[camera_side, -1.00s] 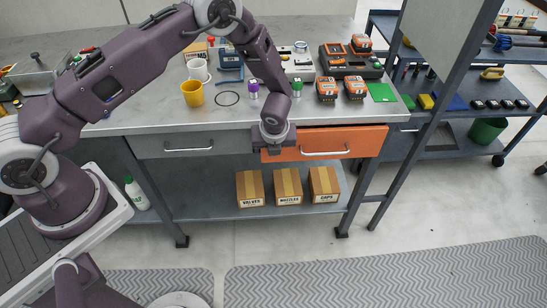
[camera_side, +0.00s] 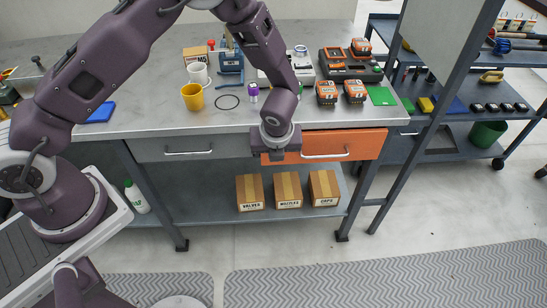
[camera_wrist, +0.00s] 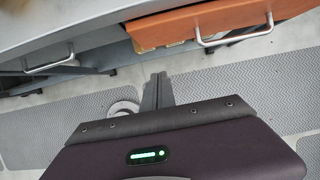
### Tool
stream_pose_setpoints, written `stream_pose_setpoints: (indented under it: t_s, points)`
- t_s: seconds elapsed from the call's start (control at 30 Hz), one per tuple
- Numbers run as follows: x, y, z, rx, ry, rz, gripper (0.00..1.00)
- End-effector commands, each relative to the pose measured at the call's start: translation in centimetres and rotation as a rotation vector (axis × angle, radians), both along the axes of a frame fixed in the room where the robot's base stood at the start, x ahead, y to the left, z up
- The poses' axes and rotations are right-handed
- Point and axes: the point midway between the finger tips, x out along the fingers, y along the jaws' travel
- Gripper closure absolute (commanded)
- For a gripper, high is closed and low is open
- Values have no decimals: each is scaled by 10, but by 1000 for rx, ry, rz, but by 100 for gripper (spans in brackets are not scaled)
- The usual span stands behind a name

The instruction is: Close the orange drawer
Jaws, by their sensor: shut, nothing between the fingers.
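The orange drawer (camera_side: 350,140) is at the right under the bench top, with a pale bar handle (camera_side: 325,156) across its front. My gripper (camera_side: 274,158) is in front of the drawer's left end in the side view and hides that corner. In the wrist view its fingers (camera_wrist: 157,88) are together and empty, apart from the handle (camera_wrist: 235,38). I cannot tell whether it touches the front.
A closed grey drawer (camera_side: 190,147) is left of the orange one. Several cardboard boxes (camera_side: 288,190) stand on the lower shelf. A yellow mug (camera_side: 193,97), battery tools and a green pad (camera_side: 381,96) are on the bench top.

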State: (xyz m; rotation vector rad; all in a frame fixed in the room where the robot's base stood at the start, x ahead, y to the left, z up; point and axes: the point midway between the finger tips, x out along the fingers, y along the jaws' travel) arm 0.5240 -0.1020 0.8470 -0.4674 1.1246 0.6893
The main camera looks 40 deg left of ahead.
Motion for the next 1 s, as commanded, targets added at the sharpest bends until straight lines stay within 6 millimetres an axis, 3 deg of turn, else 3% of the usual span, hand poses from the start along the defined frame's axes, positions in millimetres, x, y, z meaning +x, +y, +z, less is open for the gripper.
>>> stream_pose_setpoints:
  t_s: [0.13, 0.23, 0.3, 0.37, 0.4, 0.5, 0.6, 0.7, 0.73, 0.83, 1.0]
  points:
    - [-6, -6, 21, -1, -1, 0, 100]
    - [-7, -13, 17, -47, -6, 49, 80]
    - [-6, -31, -8, -201, -27, 217, 68]
    - [-2, -56, -38, -419, -44, 478, 68]
    - [3, -75, -58, -590, -46, 700, 68]
    - [24, -110, -90, -1020, 3, 1304, 68]
    - [53, -119, -102, -1433, 145, 1898, 68]
    - [75, -100, -100, -1819, 412, 2384, 68]
    - [79, -91, -97, 1868, -499, -2418, 68]
    - [83, -62, -88, 1654, -654, -2039, 68]
    - [83, -41, -78, 1527, -774, -1786, 68]
